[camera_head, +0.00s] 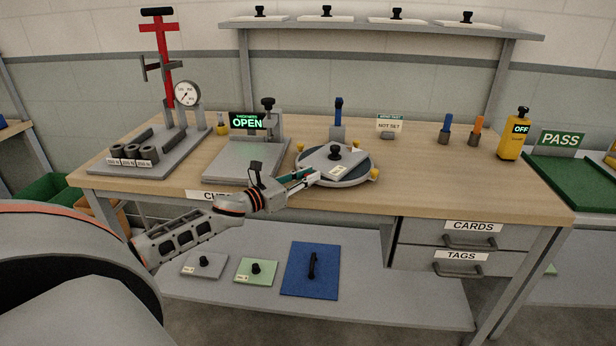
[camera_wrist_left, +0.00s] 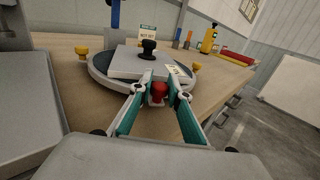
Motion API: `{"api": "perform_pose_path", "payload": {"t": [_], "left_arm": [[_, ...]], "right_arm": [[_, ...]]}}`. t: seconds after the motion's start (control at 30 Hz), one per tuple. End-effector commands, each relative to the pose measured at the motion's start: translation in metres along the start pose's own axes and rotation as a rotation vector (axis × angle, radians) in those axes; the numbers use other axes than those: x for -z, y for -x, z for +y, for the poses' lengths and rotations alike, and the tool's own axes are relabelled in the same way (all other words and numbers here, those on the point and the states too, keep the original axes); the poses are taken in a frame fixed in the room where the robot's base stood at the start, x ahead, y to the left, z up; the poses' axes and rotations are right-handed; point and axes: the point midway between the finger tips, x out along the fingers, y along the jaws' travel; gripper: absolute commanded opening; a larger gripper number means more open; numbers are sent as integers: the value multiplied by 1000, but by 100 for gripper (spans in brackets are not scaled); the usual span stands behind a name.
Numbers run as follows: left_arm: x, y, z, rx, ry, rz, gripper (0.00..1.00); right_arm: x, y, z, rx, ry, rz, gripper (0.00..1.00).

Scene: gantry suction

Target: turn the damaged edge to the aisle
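A grey plate (camera_head: 322,161) with a black knob (camera_head: 335,154) and a small pale tag (camera_head: 339,171) lies on the round turntable (camera_head: 361,178). The wrist view also shows the plate (camera_wrist_left: 125,64) on the turntable (camera_wrist_left: 99,71). Yellow knobs (camera_head: 374,174) stand around its rim, and a red knob (camera_wrist_left: 158,90) is on the near side. My left gripper (camera_head: 312,173) is at that rim, its green-padded fingers (camera_wrist_left: 160,84) close on both sides of the red knob. I cannot make out any damage on the plate's edges. My right gripper is out of view.
A press with an "OPEN" display (camera_head: 247,122) stands left of the turntable, and a gauge stand (camera_head: 188,94) farther left. A blue-topped post (camera_head: 338,118) and a "NOT SET" sign (camera_head: 389,125) stand behind.

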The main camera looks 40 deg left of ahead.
Motion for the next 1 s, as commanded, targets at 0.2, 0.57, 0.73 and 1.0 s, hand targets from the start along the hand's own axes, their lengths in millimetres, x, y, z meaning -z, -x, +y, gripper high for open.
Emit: {"api": "perform_pose_path", "payload": {"t": [0.2, 0.57, 0.73, 1.0], "left_arm": [[0, 0, 0, -1, 0, -1, 34], [1, 10, 0, -1, 1, 1, 34], [2, 30, 0, -1, 1, 2, 34], [2, 69, -1, 0, 2, 2, 34]], "right_arm": [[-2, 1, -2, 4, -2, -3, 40], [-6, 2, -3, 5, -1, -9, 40], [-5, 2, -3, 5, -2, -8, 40], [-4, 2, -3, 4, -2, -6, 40]]}}
